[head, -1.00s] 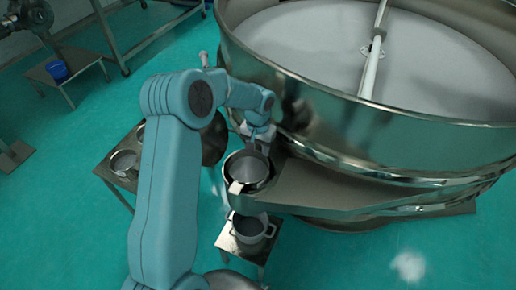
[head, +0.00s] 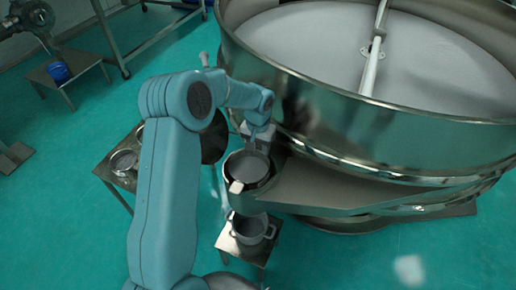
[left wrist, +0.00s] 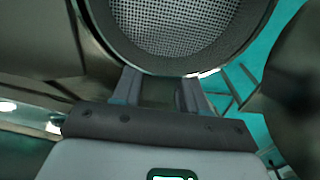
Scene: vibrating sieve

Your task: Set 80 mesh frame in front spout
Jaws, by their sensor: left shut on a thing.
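A round mesh frame (head: 247,166) with a grey rim and a pale tab sits at the mouth of the sieve's front spout (head: 300,190). In the left wrist view the mesh (left wrist: 172,22) shows as a coarse grey weave inside a dark rim. My left gripper (head: 258,138) is at the frame's far edge. Its fingers (left wrist: 160,90) are shut on the rim. Whether the frame is fully seated in the spout I cannot tell. No mesh number is readable. My right gripper is not in view.
The large sieve drum (head: 350,120) fills the upper right. A pot (head: 250,228) stands on a small stand below the spout. A side table (head: 118,180) with round frames is at left. A blue container (head: 58,72) stands on a low table at the far left.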

